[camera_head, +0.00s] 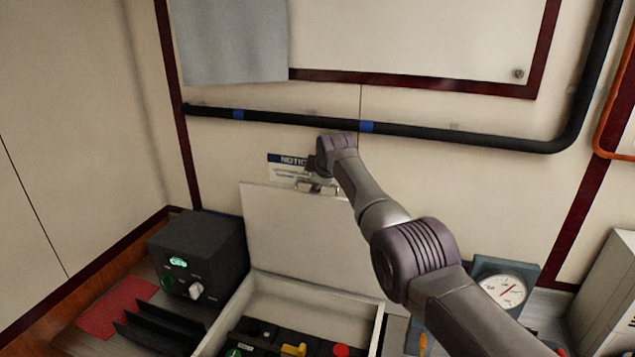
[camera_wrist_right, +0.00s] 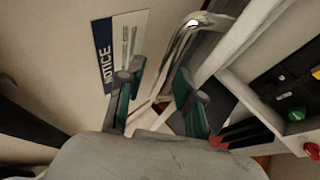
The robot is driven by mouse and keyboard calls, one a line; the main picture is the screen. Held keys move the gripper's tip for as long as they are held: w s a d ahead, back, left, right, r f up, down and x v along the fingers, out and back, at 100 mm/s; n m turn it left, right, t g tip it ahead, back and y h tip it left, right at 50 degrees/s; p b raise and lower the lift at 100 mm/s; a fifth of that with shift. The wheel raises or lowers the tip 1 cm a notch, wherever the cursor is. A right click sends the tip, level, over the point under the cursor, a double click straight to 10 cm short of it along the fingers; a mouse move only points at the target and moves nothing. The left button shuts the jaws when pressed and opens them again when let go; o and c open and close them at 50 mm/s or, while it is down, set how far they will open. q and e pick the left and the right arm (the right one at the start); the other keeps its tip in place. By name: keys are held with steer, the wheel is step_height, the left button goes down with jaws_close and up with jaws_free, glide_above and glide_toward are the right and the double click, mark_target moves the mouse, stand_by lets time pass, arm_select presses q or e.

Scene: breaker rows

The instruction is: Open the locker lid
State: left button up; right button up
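The locker lid (camera_head: 300,235) stands raised, close to upright, at the back of the open white locker box (camera_head: 372,335). Its metal handle (camera_head: 318,188) is at the lid's top edge. My right gripper (camera_head: 316,172) is at this handle, and my arm reaches it from the right. In the right wrist view the green-padded fingers of my right gripper (camera_wrist_right: 158,98) are apart, with the shiny handle (camera_wrist_right: 182,45) running between them. Whether a finger touches the handle is unclear. My left gripper is not in view.
Breakers with coloured parts (camera_head: 292,350) sit inside the box. A black control unit (camera_head: 198,262) stands left of it, with a red mat (camera_head: 115,308) in front. A gauge (camera_head: 503,289) is at right. A dark pipe (camera_head: 440,133) and notice sign (camera_head: 285,168) are on the wall behind.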

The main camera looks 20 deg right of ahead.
steer(key=v, duration=1.2)
stand_by(0.3)
steer(key=shift+s+f, duration=0.1)
stand_by(0.3)
